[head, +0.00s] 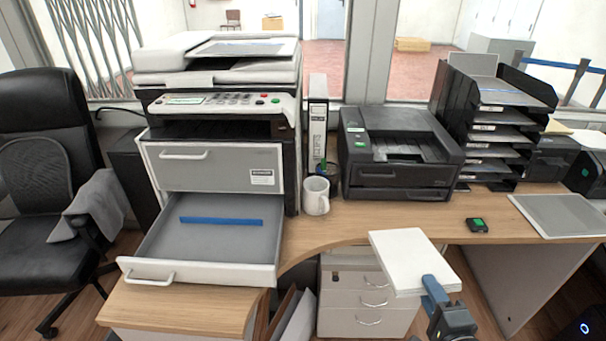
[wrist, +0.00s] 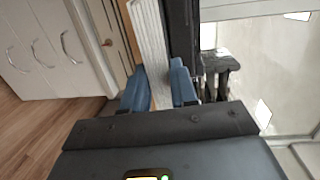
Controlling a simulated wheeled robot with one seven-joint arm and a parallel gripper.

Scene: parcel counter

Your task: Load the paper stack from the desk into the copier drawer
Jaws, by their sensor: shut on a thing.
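The white paper stack (head: 412,258) is held in my gripper (head: 432,288), in front of the desk edge and over the floor. In the head view the stack lies roughly flat, gripped at its near edge. The wrist view shows the stack (wrist: 150,40) edge-on between the two blue fingers of my gripper (wrist: 160,85). The copier (head: 215,105) stands at the left. Its lower drawer (head: 255,268) is pulled out and holds no paper, with a blue strip (head: 220,221) across its floor. The upper drawer (head: 215,165) is shut. The desk (head: 370,222) runs to the right.
A white mug (head: 316,196) with pens stands right of the copier. A black printer (head: 395,150) and a letter-tray rack (head: 490,120) stand behind. A small black device (head: 477,225) and a grey pad (head: 560,215) lie on the desk. White cabinet drawers (head: 365,300) are below it.

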